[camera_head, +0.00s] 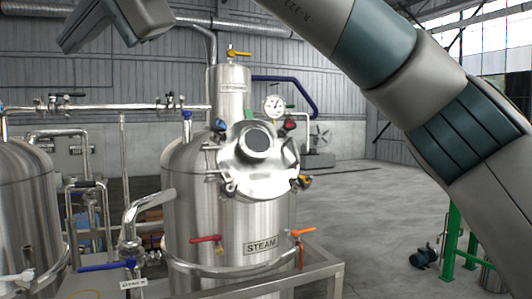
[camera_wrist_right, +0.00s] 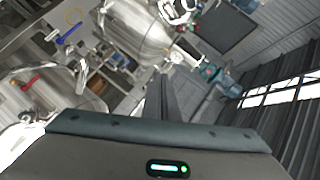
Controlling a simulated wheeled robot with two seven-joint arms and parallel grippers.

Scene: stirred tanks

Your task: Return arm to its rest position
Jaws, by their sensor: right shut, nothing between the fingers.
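My right arm crosses the head view from the lower right to the top edge. The end of my right gripper (camera_head: 75,38) shows at the upper left, in front of the far wall, raised above the tanks. Its fingers are shut and hold nothing. In the right wrist view the dark gripper fingers (camera_wrist_right: 166,98) point away from the grey housing. My left gripper is in neither view.
A steel tank (camera_head: 180,215) marked STEAM stands at centre, with a round hatch (camera_head: 258,165), gauge (camera_head: 274,105), red valve handle (camera_head: 206,239) and orange handle (camera_head: 303,232). Another tank (camera_head: 25,205) stands left. A green frame (camera_head: 451,245) stands right; open floor lies between.

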